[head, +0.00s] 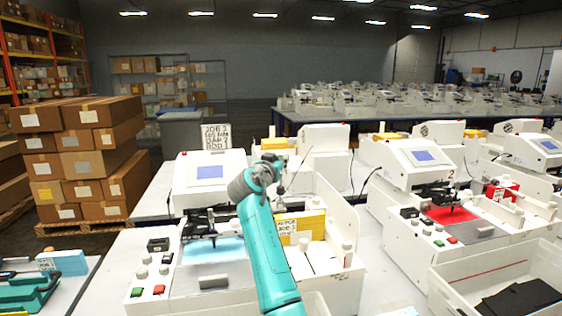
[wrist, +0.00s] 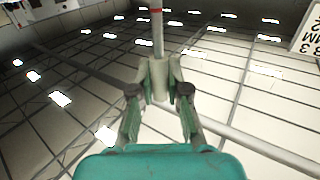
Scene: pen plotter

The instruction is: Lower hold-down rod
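My gripper (wrist: 159,78) faces up toward the ceiling in the wrist view. Its two fingers stand on either side of a pale cylindrical grip, with the pads appearing to press on it. A thin rod with a red band, the hold-down rod (wrist: 157,35), runs on from this grip toward the top of the picture. In the head view my gripper (head: 268,165) is small and dark, above the near plotter (head: 207,177). A thin slanted line beside it may be the rod; the contact is too small to tell there.
The near plotter has a screen, a pale blue bed, green and red buttons and a yellow box (head: 300,226) to its right. A second plotter (head: 410,160) with a red bed stands right. A white bin (head: 500,272) sits front right. Cartons (head: 85,160) are stacked left.

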